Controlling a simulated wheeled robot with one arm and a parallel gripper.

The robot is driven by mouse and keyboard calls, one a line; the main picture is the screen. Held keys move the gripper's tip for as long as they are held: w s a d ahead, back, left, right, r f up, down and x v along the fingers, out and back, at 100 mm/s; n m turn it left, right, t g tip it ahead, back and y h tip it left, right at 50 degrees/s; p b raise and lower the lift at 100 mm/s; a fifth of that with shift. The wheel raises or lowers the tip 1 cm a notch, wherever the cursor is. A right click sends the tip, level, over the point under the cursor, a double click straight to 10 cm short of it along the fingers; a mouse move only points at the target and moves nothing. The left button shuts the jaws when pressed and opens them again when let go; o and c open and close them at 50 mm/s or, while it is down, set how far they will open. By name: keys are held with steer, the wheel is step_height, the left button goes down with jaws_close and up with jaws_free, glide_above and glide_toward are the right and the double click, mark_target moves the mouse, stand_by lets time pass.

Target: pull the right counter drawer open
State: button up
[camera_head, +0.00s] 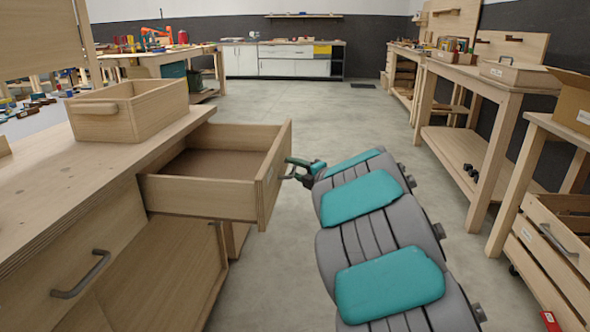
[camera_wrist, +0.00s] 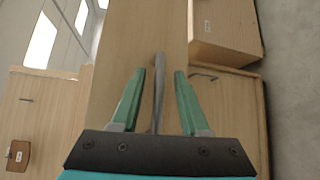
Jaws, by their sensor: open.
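The right counter drawer (camera_head: 205,198) is pulled out from the wooden counter (camera_head: 70,170); its interior shows and looks empty. My gripper (camera_head: 291,172) is at the drawer's front face, at the end of my grey and teal arm. In the wrist view my gripper (camera_wrist: 156,98) has its two green fingers apart. A grey bar handle (camera_wrist: 158,85) lies between them, in front of a pale wooden panel (camera_wrist: 130,45). A gap shows between the handle and each finger. In the head view the handle is mostly hidden by the gripper and the drawer front.
A closed drawer (camera_head: 115,240) with a grey handle (camera_head: 82,275) is at the near left. A wooden box (camera_head: 128,109) stands on the counter beside the open drawer. Workbenches (camera_head: 500,85) and a wooden crate (camera_head: 550,240) line the right side. The floor (camera_head: 310,110) beyond is clear.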

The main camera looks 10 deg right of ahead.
steer(key=v, duration=0.7)
steer(key=shift+s+d+b, duration=0.2)
steer(key=shift+s+b, duration=0.15)
